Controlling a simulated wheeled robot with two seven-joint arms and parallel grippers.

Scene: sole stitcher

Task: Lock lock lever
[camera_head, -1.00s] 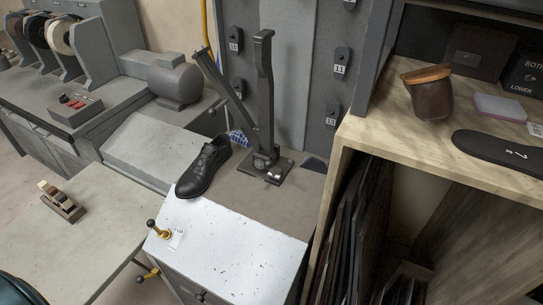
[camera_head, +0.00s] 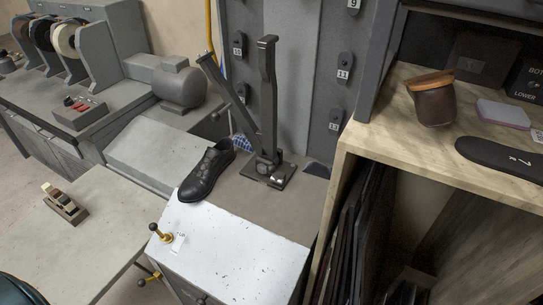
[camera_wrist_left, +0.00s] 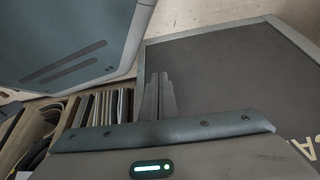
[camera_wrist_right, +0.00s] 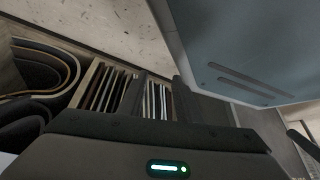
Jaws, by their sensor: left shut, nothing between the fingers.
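I cannot read the tag. A second brass lever with a black knob (camera_head: 148,277) shows lower, on the cabinet's left side. Behind them a dark metal post (camera_head: 267,105) with a slanted grey arm (camera_head: 225,90) rises from a base plate. My left gripper (camera_wrist_left: 160,77) is shut and empty in the left wrist view. My right gripper (camera_wrist_right: 157,82) is open and empty. Both are out of the head view.
A black shoe (camera_head: 207,172) lies left of the post. A wooden shelf unit (camera_head: 400,115) stands on the right with a brown cup-like object (camera_head: 433,103) and a black sole (camera_head: 505,158). A workbench (camera_head: 95,225) with a small block tool (camera_head: 63,202) is on the left.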

